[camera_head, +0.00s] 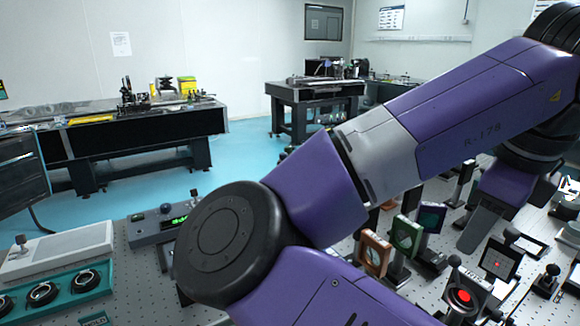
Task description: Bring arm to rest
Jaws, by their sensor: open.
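My purple and grey arm reaches from the upper right across the middle of the head view. Its round black joint is at the lower centre, and from there a purple link runs down out of the bottom edge. My gripper is not in this view, so what lies at its fingers is hidden. The arm hangs over the near optical table (128,268), a perforated light-grey top.
Optic mounts, including an orange-framed one (374,252) and a green one (405,238), stand close behind and right of the arm. A control box (150,230) and a teal-fronted unit (60,292) sit left. Far optical tables (150,128) (312,92) stand across blue floor.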

